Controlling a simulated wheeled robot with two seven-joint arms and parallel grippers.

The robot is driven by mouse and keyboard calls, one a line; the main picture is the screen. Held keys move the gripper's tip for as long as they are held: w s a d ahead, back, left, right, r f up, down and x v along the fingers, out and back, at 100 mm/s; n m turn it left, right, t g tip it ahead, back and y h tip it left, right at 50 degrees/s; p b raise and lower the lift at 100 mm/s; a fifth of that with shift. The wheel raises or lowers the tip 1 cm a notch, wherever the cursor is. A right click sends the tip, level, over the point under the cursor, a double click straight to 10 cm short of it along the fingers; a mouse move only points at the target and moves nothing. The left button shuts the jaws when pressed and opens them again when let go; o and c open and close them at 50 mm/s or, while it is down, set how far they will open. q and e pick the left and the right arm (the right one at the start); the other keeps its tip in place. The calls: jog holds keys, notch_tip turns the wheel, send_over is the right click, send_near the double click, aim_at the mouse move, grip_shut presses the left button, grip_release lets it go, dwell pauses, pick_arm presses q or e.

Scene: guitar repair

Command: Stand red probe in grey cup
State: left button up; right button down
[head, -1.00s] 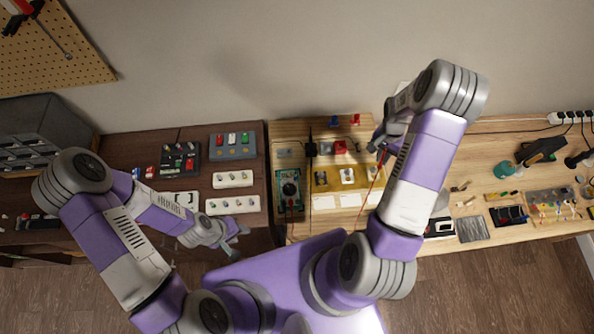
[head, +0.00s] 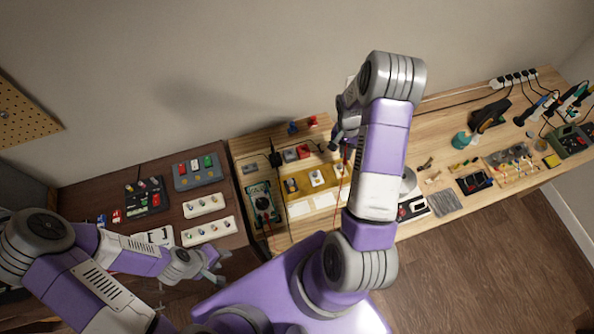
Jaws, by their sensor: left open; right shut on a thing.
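My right gripper (head: 342,140) is over the back of the light wooden bench, partly hidden by its own arm. It is shut on the red probe (head: 346,156), a thin red thing at the fingers with a red lead hanging below. The probe's tip is too small to make out. I cannot pick out the grey cup with certainty; a round pale grey thing (head: 409,184) is partly covered by my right forearm. My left gripper (head: 218,270) is open and empty, in front of the dark bench's front edge.
A green multimeter (head: 263,207) lies left of a yellow tray (head: 301,196) with small parts. Red and blue clips stand behind. Dark trays and white strips (head: 207,231) lie on the dark bench. Tools and a power strip (head: 514,78) are at the right.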

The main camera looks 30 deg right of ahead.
jog(key=w+a+f+t+b, duration=0.1)
jog(key=w+a+b, duration=0.2)
jog(key=w+a, duration=0.3)
jog(key=w+a+f+t+b, duration=0.1)
jog(key=w+a+f+b, duration=0.1)
jog(key=w+a+b, duration=0.2)
jog(key=shift+w+a+f+h, duration=0.3)
jog(key=shift+w+a, duration=1.2)
jog(key=shift+w, duration=1.15)
jog(key=shift+b, duration=0.4)
jog(key=shift+f+b, duration=1.45)
jog(key=shift+f, duration=0.2)
jog(key=c, duration=0.7)
grip_release()
jog(key=shift+r, duration=0.1)
